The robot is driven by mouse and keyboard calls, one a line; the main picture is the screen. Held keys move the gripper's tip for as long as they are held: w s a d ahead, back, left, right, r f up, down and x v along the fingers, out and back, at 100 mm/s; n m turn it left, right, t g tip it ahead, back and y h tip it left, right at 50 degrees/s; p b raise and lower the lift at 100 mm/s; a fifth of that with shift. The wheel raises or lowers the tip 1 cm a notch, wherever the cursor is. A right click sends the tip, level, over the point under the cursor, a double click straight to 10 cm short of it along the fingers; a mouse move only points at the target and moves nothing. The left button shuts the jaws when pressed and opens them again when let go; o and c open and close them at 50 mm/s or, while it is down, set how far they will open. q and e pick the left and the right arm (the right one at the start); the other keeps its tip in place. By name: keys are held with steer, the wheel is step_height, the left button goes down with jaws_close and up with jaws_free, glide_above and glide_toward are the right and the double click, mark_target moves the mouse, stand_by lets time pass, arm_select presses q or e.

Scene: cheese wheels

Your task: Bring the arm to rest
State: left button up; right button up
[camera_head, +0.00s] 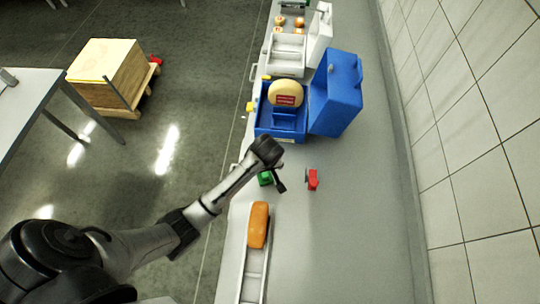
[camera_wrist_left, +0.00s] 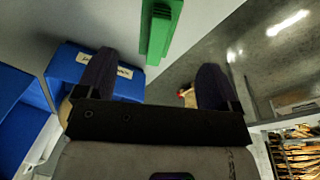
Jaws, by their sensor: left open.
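My left arm (camera_head: 225,190) reaches in from the lower left of the head view. Its gripper (camera_head: 273,176) hangs over the left edge of the grey counter (camera_head: 345,245), beside a green block-like thing (camera_head: 265,178). In the left wrist view the two dark fingers of the left gripper (camera_wrist_left: 156,62) stand wide apart with nothing between them. The green thing (camera_wrist_left: 158,30) shows beyond the fingertips. A pale yellow cheese wheel (camera_head: 285,88) with a red label sits in an open blue case (camera_head: 279,132), well beyond the gripper. My right gripper is in neither view.
A red thing (camera_head: 313,180) lies right of the gripper. An orange loaf-shaped thing (camera_head: 258,225) rests on a pale rail (camera_head: 252,278) nearer me. A white case (camera_head: 288,55) stands beyond the blue one. A tiled wall (camera_head: 480,130) bounds the right. The counter's near right is clear.

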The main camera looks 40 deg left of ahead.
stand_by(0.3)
arm_select(q)
steer(key=m, duration=0.4)
steer(key=shift+w, duration=0.25)
steer(key=s+d+r+m+t+p, duration=0.1)
steer(key=d+r+m+t+p, duration=0.15)
steer(key=r+m+t, duration=0.95)
steer(key=s+d+r+n+g+h+p, duration=0.1)
steer(key=s+g+p, duration=0.4)
steer(key=s, duration=1.7)
steer(key=d+r+n+g, duration=0.1)
steer(key=n+g, duration=0.1)
steer(key=g, duration=0.2)
steer(key=shift+r, duration=0.2)
steer(key=shift+s, duration=0.15)
